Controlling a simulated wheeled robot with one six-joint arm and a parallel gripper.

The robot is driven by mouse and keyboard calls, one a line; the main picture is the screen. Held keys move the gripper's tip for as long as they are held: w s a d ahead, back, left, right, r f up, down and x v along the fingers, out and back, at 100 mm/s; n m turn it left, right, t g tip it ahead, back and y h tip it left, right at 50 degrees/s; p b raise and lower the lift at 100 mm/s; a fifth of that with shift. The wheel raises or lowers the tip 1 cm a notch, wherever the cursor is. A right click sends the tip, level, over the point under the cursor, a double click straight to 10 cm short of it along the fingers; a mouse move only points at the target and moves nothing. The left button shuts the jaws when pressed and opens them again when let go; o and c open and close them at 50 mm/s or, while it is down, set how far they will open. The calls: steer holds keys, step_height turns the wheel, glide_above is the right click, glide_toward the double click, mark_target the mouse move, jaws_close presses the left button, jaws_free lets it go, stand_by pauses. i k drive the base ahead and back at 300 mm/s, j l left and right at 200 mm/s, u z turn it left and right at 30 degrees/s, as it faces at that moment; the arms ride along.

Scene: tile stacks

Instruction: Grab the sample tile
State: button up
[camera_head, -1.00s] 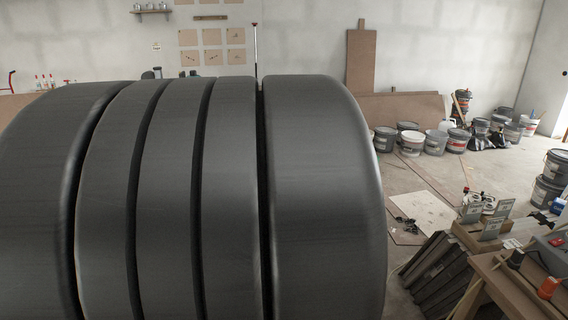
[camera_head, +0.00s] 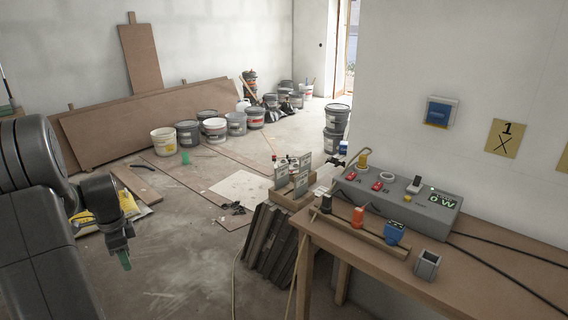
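Several small grey upright pieces with pale labels (camera_head: 281,173) stand in a wooden holder (camera_head: 291,199) right of the picture's middle. I cannot tell which of them, if any, is the sample tile. Below the holder, a stack of dark slabs (camera_head: 268,242) leans beside the workbench. My gripper (camera_head: 124,259) hangs at the end of my dark arm at the left, pointing down, with a green tip. It is apart from the holder and the slabs. I see nothing held in it, but its opening is too small to make out.
The wooden workbench (camera_head: 440,285) carries a grey control box (camera_head: 396,195), spools, a blue device (camera_head: 394,233) and a small grey cup (camera_head: 427,265). Buckets (camera_head: 187,133) line the back wall by leaning brown boards (camera_head: 140,118). The concrete floor (camera_head: 190,260) left of the slabs is mostly clear.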

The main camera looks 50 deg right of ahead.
mark_target(304, 162)
steer(key=i+l, duration=0.8)
steer(key=l, duration=0.15)
steer(key=i+l, duration=0.85)
steer(key=l, duration=0.15)
steer(key=i+l+z, duration=0.25)
steer(key=z, duration=0.15)
steer(key=i+l+z, duration=0.2)
steer(key=z, duration=0.2)
steer(key=i+z, duration=0.4)
steer(key=z, duration=1.25)
